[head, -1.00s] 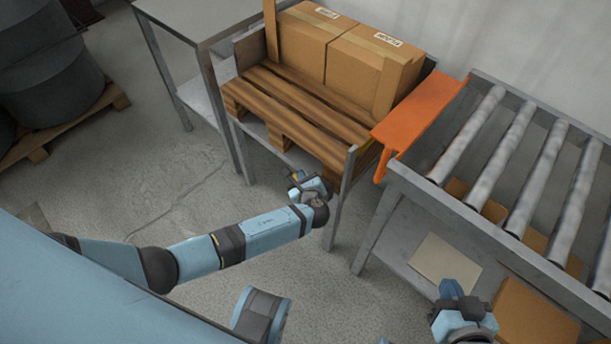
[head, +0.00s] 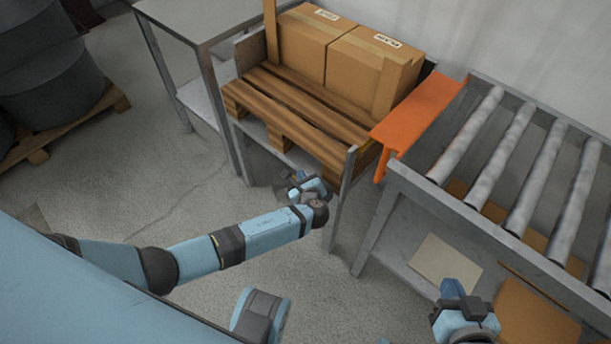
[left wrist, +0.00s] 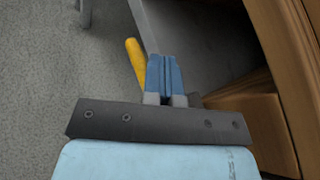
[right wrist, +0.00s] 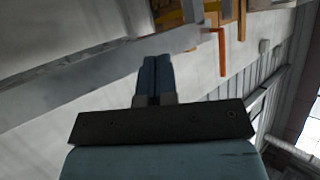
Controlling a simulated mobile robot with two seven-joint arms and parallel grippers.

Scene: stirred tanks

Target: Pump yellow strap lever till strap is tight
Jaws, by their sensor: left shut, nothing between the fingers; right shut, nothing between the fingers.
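In the left wrist view a yellow lever (left wrist: 136,60) slants just left of my left gripper (left wrist: 166,62); its lower end is hidden behind the gripper. I cannot tell whether they touch. My left gripper is shut and empty. In the head view my left gripper (head: 291,180) is low in front of the pallet rack, beside its front right post. The lever is not clear in the head view, and I cannot make out the strap. My right gripper (head: 451,290) is shut and empty at the lower right, in front of the roller conveyor; it also shows in the right wrist view (right wrist: 156,65).
A wooden pallet (head: 290,105) with two cardboard boxes (head: 350,55) sits on the rack. An orange plate (head: 425,108) bridges towards the roller conveyor (head: 520,165). A grey table (head: 195,20) stands left. Floor in front of the rack is clear.

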